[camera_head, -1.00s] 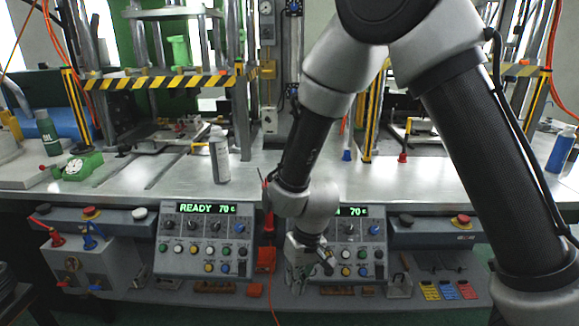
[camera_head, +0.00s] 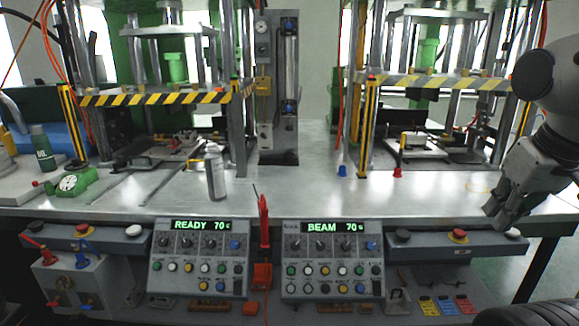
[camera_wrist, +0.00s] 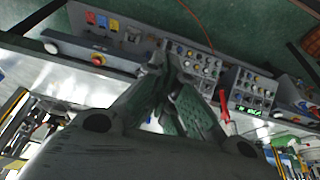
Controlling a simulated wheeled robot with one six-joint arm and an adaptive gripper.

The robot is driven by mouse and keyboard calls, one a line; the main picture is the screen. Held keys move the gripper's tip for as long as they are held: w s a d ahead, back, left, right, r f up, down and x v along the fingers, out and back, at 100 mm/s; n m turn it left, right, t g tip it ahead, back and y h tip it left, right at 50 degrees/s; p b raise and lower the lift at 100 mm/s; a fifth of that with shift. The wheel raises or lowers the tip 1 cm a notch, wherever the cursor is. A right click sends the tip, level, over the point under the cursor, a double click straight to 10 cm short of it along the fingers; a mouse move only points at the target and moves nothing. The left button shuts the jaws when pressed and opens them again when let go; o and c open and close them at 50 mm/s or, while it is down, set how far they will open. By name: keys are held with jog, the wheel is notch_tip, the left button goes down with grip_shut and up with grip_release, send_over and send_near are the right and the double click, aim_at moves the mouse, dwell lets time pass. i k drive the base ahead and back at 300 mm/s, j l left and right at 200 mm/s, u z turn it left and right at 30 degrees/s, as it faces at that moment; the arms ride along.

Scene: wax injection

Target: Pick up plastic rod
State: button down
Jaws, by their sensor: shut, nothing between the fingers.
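I cannot pick out a plastic rod for certain in either view. A slim red tool with a thin dark tip (camera_head: 263,218) stands upright between the two control panels, and it also shows in the wrist view (camera_wrist: 224,105). My gripper (camera_head: 497,217) is at the far right of the head view, above the bench's front right part, pointing down and left. In the wrist view its fingertips (camera_wrist: 163,62) come together with nothing visible between them. It is well to the right of the red tool.
Two control panels reading READY (camera_head: 198,258) and BEAM (camera_head: 332,260) hang along the bench front. A spray can (camera_head: 215,172), a green gauge (camera_head: 72,184) and a green bottle (camera_head: 43,148) stand on the left. The middle of the bench (camera_head: 300,196) is clear. Presses stand behind.

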aim_at(400, 150)
jog(key=i+l, duration=0.25)
jog(key=i, duration=0.2)
jog(key=i+l, duration=0.25)
jog(key=i, duration=0.2)
jog(key=z, duration=0.05)
